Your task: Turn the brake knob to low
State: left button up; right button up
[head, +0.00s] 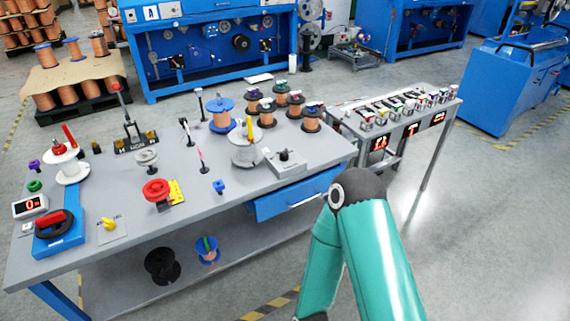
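Several knobs are on the grey workbench (120,262); the view does not show clearly which is the brake knob. A yellow knob (108,223) sits on a small pale plate at the front left. A red round knob (156,189) stands beside a yellow label plate (177,191) near the middle. A small grey box with a dark knob (285,158) is at the bench's right side. Their markings are too small to read. A teal arm of mine rises at the lower right, its gripper out of sight. Neither gripper is in view.
A blue base with a black wheel and red handle (58,228) stands at the left, beside a red digital display (30,206). White spools (245,150), upright posts and copper spools (311,120) stand farther back. The bench's front middle is largely clear.

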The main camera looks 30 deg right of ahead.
aim_at(284, 155)
jog(key=k, duration=1.2)
jog(key=z, duration=0.65)
jog(key=i, duration=1.05)
jog(key=z, duration=0.5)
jog(key=i, duration=1.1)
jog(key=u, duration=0.9)
jog(key=i, duration=0.3)
jog(key=u, duration=0.1)
jog(key=k, duration=0.95)
jog(key=u, duration=0.05)
